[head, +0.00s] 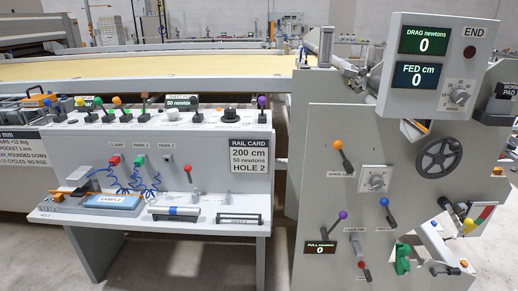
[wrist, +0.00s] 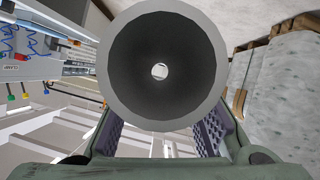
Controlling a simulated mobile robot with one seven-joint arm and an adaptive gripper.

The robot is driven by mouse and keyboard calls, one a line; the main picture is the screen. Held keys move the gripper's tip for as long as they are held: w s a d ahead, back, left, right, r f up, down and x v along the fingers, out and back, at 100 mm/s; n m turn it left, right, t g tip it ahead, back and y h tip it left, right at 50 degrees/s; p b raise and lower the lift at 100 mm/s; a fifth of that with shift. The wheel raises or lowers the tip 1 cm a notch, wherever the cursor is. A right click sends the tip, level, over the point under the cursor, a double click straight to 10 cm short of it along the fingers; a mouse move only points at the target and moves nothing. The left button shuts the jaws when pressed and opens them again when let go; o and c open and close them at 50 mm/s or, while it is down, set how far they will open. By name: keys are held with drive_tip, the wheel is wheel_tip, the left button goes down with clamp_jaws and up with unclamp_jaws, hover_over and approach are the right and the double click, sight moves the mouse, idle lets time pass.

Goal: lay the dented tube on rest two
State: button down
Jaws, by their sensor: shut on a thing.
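In the wrist view a wide grey hollow tube (wrist: 110,70) faces me end-on, its dark bore open with a small light spot at the centre. My gripper (wrist: 155,130) is shut on it, a ridged pad on either side. I see no dent on the part that shows. Rest two (head: 238,218) is a dark cradle at the right of the low shelf in the head view; it looks empty. A pale tube with a blue band (head: 175,212) lies left of it on the shelf. My gripper is not seen in the head view.
The shelf (head: 120,221) also holds a blue sample pad (head: 111,202). A rail card (head: 248,156) and a knobbed panel stand above it. The end cabinet (head: 320,180) with levers is to the right. Grey rolls (wrist: 285,90) on pallets show in the wrist view.

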drive_tip(key=w+d+f+m+t+h, duration=0.45)
drive_tip(key=w+d+f+m, duration=0.2)
drive_tip(key=w, duration=0.45)
drive_tip(key=w+d+f+m+t+h, duration=0.4)
drive_tip(key=w+d+f+m+t, duration=0.25)
drive_tip(key=w, duration=0.45)
wheel_tip(320, 180, down, 12)
drive_tip(key=w+d+m+h, duration=0.2)
drive_tip(key=m+h, duration=0.1)
drive_tip(key=h, duration=0.1)
drive_tip(key=shift+w+d+f, duration=0.2)
drive_tip(key=shift+w, duration=0.15)
drive_tip(key=shift+g, duration=0.3)
